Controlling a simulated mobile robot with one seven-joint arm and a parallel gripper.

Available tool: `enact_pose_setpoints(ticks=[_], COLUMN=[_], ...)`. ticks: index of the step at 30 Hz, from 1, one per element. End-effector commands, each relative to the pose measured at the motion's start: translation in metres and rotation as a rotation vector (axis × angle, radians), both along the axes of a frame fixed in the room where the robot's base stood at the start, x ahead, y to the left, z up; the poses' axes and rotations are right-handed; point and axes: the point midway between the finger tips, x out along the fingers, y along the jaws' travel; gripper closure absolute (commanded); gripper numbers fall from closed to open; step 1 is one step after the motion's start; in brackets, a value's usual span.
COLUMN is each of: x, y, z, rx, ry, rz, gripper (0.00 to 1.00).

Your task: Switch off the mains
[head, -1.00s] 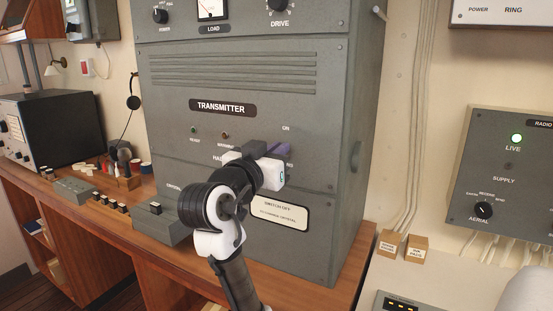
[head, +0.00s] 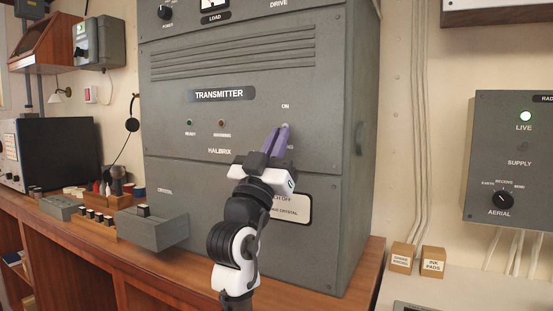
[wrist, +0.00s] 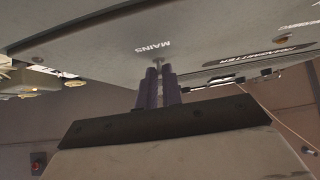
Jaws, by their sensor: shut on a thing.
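The grey transmitter cabinet (head: 335,125) stands on the wooden bench. Its mains switch (wrist: 158,63) is a small metal lever on the front panel, below the ON label and partly hidden by my fingers in the head view. My gripper (head: 284,129) has purple fingers pointing up at the panel, shut on the switch lever. I cannot tell clearly which way the lever is tipped.
The ready lamp (head: 189,122) and the warning lamp (head: 221,123) sit left of the switch. A grey crystal box (head: 150,228) juts out at lower left. At right are a radio panel (head: 510,160) with a lit green LIVE lamp and two small boxes (head: 432,262).

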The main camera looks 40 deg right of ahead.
Motion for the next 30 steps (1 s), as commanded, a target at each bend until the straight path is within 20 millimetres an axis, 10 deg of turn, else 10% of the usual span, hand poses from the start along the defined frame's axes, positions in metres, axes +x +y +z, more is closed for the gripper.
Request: enact_pose_setpoints(ticks=[20, 25, 30], x=[0.0008, 0.0007, 0.0008], y=[-0.0011, -0.0012, -0.0014], z=[-0.0018, -0.0019, -0.0020], rx=[-0.060, -0.060, -0.059], ry=[-0.025, -0.025, -0.024], rz=[0.001, 0.000, 0.000], gripper=[1.00, 0.73, 0.71])
